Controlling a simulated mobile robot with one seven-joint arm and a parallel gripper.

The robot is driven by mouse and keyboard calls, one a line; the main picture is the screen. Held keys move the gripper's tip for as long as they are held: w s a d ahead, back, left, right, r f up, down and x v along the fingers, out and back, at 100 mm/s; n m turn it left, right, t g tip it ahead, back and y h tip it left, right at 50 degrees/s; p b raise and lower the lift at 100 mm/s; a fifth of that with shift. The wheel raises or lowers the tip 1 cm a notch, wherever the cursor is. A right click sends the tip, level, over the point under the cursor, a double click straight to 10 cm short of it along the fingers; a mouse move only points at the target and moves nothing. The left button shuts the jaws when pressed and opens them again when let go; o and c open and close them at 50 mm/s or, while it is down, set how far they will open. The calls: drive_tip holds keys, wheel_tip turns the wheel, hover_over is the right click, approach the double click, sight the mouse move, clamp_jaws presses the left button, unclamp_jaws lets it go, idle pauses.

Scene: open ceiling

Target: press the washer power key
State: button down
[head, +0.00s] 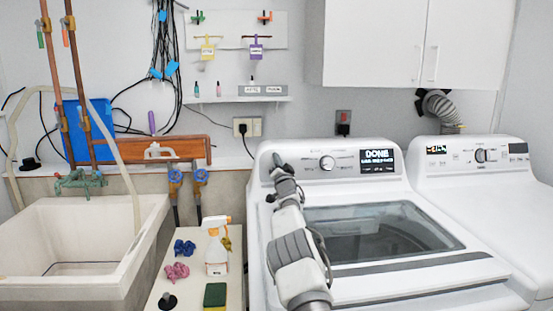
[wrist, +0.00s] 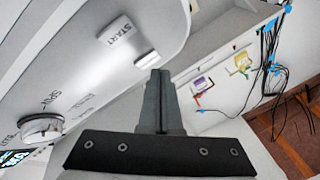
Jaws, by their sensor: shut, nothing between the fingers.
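The washer (head: 385,272) is the white top-loader in the middle of the head view, its display (head: 377,161) lit with "DONE". My gripper (head: 277,160) is in front of the left end of its control panel (head: 345,148). In the wrist view my gripper (wrist: 160,74) is shut and empty. Its tips lie just below a small pale key (wrist: 147,60), whose label I cannot read; contact cannot be told. A larger key marked START (wrist: 117,38) is up and left of it. The knob (wrist: 42,128) is at lower left. No key labelled power is readable.
A dryer (head: 470,200) stands right of the washer. To the left are a small stand with a spray bottle (head: 216,252) and a sink (head: 75,235). Pipes and cables (head: 168,60) run along the back wall. White cabinets (head: 400,42) hang above.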

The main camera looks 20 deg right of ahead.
drive_tip(key=shift+w+d+f, duration=0.15)
drive_tip(key=shift+w+f, duration=0.05)
drive_tip(key=shift+w, duration=0.25)
drive_tip(key=shift+w, duration=0.15)
idle(0.4)
drive_tip(key=shift+s+r+b, duration=0.15)
drive_tip(key=shift+s+b, duration=0.35)
drive_tip(key=shift+s, duration=0.1)
drive_tip(key=s+a+r+b, duration=0.1)
drive_tip(key=s+r+b, duration=0.1)
drive_tip(key=s+b, duration=0.2)
drive_tip(key=shift+s+a, duration=0.2)
drive_tip(key=shift+s, duration=0.6)
drive_tip(key=shift+r, duration=0.15)
